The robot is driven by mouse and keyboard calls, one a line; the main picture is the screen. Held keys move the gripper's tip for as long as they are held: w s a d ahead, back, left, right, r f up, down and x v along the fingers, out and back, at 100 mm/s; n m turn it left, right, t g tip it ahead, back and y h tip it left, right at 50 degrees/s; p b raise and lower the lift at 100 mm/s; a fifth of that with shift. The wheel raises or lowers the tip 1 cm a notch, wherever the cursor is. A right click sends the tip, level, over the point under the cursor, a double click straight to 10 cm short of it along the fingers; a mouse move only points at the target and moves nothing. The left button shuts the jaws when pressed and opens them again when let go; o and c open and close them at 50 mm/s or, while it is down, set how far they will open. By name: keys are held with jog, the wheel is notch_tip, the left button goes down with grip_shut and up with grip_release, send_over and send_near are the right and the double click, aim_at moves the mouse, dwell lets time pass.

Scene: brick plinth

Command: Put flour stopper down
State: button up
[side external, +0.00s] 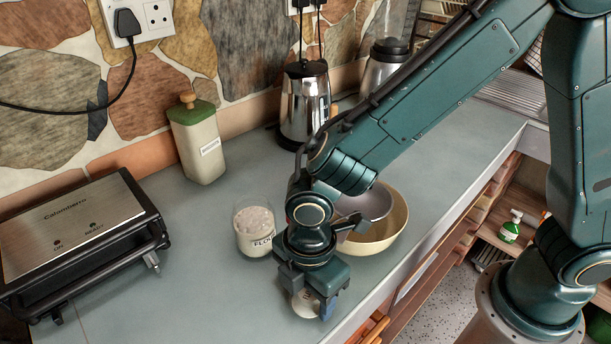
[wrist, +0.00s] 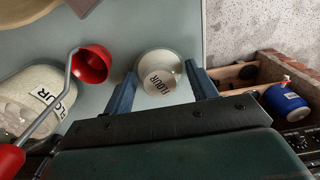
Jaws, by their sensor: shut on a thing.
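In the side view the stopper (side external: 304,304) is partly covered by the fingers. I cannot tell whether it touches the counter. The glass flour jar (side external: 256,238) stands behind and left of my gripper, open, with pale contents. It shows at the left in the wrist view (wrist: 28,98).
A cream bowl (side external: 392,236) and a metal bowl (side external: 371,205) sit close behind my forearm. A black grill (side external: 80,235) stands left, and a green-topped bottle (side external: 198,145) by the wall. The counter left of my gripper is clear.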

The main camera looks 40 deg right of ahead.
jog(key=shift+f, duration=0.2)
jog(key=o, duration=1)
jog(key=shift+r, duration=0.15)
notch_tip(320, 180, up, 12)
dwell(0.8)
jog(key=s+d+r+m+t, duration=0.2)
jog(key=s+d+r+m, duration=0.1)
jog(key=d+m, duration=0.3)
jog(key=s+d+r+m+t, duration=0.1)
jog(key=s+d+r+m, duration=0.1)
jog(key=d+m, duration=0.4)
jog(key=s+d+r+m+t, duration=0.2)
jog(key=d+m, duration=0.4)
jog(key=d, duration=0.7)
jog(key=shift+s+d+r+t, duration=0.15)
jog(key=shift+s+r, duration=0.3)
jog(key=shift+s, duration=0.1)
jog(key=shift+s+d+r+t, duration=0.1)
jog(key=shift+s+r+t, duration=0.05)
jog(key=shift+s+r, duration=0.3)
